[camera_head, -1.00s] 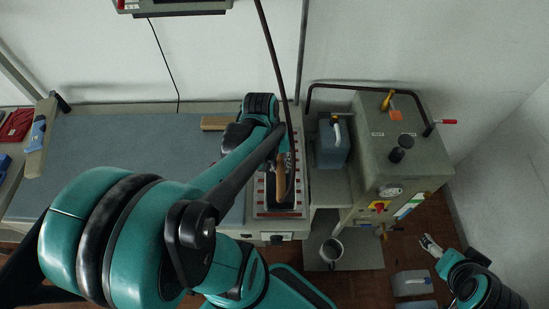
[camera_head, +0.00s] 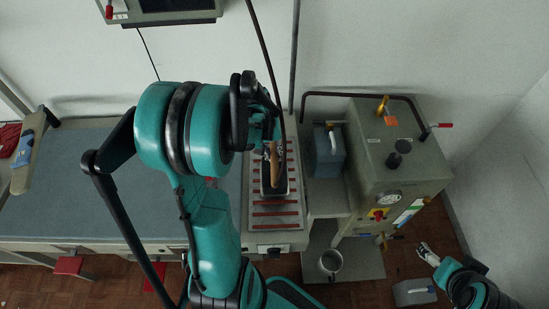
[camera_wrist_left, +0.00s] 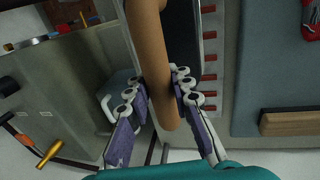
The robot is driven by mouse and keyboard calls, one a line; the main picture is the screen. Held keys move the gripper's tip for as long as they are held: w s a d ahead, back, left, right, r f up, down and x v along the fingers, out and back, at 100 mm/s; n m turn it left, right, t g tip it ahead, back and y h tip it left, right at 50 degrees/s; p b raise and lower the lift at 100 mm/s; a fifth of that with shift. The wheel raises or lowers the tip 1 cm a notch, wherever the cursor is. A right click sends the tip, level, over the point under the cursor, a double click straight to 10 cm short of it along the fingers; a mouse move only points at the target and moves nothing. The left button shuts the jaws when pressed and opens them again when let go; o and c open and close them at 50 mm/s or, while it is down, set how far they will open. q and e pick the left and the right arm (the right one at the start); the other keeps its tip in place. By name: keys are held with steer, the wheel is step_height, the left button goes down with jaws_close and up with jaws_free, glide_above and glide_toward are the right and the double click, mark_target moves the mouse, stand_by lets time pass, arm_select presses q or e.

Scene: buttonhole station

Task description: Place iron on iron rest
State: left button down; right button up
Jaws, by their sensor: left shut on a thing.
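The iron has a tan wooden handle (camera_head: 274,163) and a dark body. It is over the back half of the iron rest (camera_head: 275,213), a pale plate with red bars. I cannot tell whether the iron touches the bars. My left gripper (camera_head: 268,142) is at the handle's far end, partly hidden by my arm. In the left wrist view, its two fingers (camera_wrist_left: 158,90) are shut on the handle (camera_wrist_left: 150,50), one on each side. The rest's red bars (camera_wrist_left: 210,58) show beside the dark body (camera_wrist_left: 182,40). My right gripper (camera_head: 428,254) is low at the right, away from the iron, too small to read.
A blue-grey ironing table (camera_head: 70,185) lies left of the rest. A blue-grey canister (camera_head: 328,152) and a grey boiler (camera_head: 425,170) stand to the right. A dark hose hangs down to the iron. A metal cup (camera_head: 330,262) is on the low shelf.

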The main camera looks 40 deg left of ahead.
arm_select(q)
steer(key=shift+f+b, duration=0.45)
steer(key=shift+f, duration=1.45)
steer(key=shift+d, duration=0.1)
steer(key=shift+f, duration=0.1)
steer(key=c, duration=1.3)
jaws_free()
steer(key=shift+c, duration=0.2)
steer(key=shift+s, duration=0.1)
